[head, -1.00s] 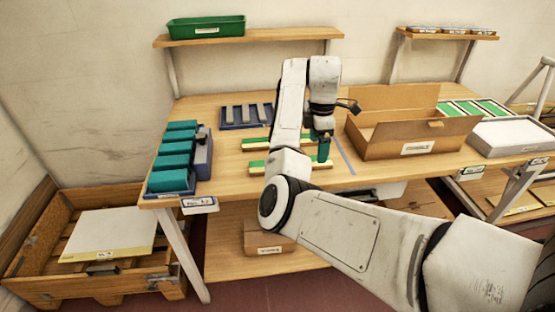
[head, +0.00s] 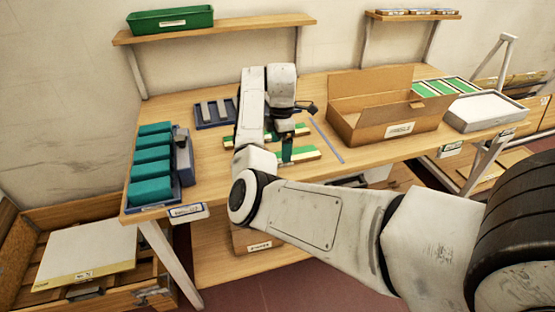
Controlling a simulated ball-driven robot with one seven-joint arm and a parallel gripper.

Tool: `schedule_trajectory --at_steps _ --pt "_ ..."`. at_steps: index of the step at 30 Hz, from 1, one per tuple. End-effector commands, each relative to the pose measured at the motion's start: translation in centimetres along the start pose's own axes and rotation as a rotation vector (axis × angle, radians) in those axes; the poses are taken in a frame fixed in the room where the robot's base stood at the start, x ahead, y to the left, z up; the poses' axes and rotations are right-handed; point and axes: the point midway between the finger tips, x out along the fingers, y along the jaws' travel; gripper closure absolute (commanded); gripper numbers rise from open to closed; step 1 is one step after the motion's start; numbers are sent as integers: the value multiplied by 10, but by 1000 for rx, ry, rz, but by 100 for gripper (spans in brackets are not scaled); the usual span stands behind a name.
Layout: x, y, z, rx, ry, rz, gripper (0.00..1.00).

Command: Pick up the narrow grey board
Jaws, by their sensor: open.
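Narrow grey bars (head: 206,111) lie side by side in a dark blue tray (head: 200,125) at the back left of the wooden table. Another narrow grey piece (head: 182,152) lies along the right side of the teal blocks. I cannot tell which of these is the narrow grey board. My gripper (head: 287,158) points down over the middle of the table, to the right of the tray and apart from both grey groups. It is open. It is low over green-and-wood boards (head: 308,153), and my arm hides part of them; whether it touches them is unclear.
Teal blocks (head: 150,163) fill a blue holder at the table's left edge. An open cardboard box (head: 395,122) stands to the right, with a white tray (head: 487,111) beyond it. A thin grey-blue strip (head: 327,141) marks fairly clear tabletop between gripper and box.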

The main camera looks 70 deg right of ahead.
Motion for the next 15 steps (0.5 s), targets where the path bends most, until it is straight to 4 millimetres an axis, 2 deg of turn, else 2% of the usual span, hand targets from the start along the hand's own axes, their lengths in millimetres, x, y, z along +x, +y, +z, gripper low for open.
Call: schedule_trajectory --at_steps 7,15 --pt "33 -1 0 0 0 -2 6" --pt "39 0 0 0 0 0 6"
